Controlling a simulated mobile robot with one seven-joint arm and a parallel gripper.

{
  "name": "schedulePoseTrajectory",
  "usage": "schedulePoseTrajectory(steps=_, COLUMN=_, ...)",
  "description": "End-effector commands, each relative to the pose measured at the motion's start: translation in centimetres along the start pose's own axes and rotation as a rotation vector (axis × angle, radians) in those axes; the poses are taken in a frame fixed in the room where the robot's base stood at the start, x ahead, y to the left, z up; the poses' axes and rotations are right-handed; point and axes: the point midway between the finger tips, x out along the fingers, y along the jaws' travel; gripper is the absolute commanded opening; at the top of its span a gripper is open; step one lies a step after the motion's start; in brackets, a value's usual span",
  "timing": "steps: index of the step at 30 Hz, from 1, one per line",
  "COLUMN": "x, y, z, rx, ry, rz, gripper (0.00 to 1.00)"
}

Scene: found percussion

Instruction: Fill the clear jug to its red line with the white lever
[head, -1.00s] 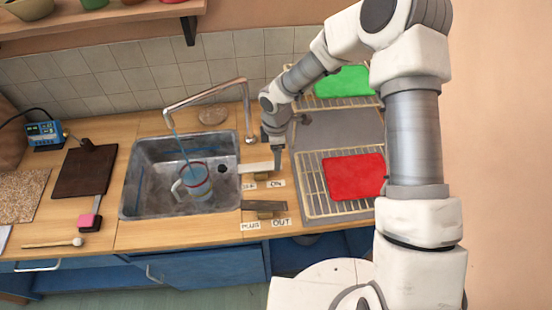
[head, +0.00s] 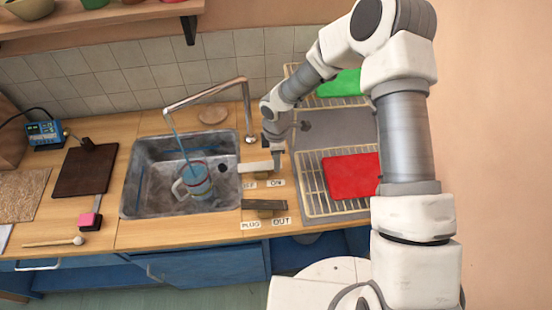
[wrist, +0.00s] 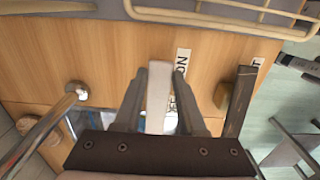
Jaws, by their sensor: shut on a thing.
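The clear jug (head: 197,186) stands in the metal sink (head: 150,205), its handle to the left. A blue stream of water (head: 181,148) falls from the faucet (head: 205,91) into it. Blue water shows close to the jug's top; its red line cannot be made out clearly. The white lever (head: 254,167) lies right of the sink, by the OFF and ON labels. My gripper (head: 277,160) is at the lever's right end. In the wrist view, the white lever (wrist: 158,95) lies between the two fingers of my gripper (wrist: 159,80), which is shut on it.
A dark lever (head: 263,205) with PLUG and OUT labels sits just in front of the white lever. A wire rack (head: 315,207) with a red board (head: 350,176) stands to the right. A mallet (head: 60,242) lies on the left counter.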

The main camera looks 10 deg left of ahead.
Motion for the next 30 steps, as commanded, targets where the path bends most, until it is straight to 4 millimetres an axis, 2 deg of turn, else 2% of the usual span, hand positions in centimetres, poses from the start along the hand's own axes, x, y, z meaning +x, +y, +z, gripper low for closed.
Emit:
schedulePoseTrajectory(steps=8, x=0.1, y=0.0, z=-0.3, rx=-0.005, ry=-0.038, rz=0.001, gripper=0.00)
schedulePoseTrajectory(steps=21, x=-1.0, y=0.0, z=-1.3, rx=-0.004, ry=-0.281, rz=0.001, gripper=0.00)
schedulePoseTrajectory(steps=30, x=-1.4, y=0.0, z=-1.3, rx=0.000, ry=-0.310, rz=0.000, gripper=0.00)
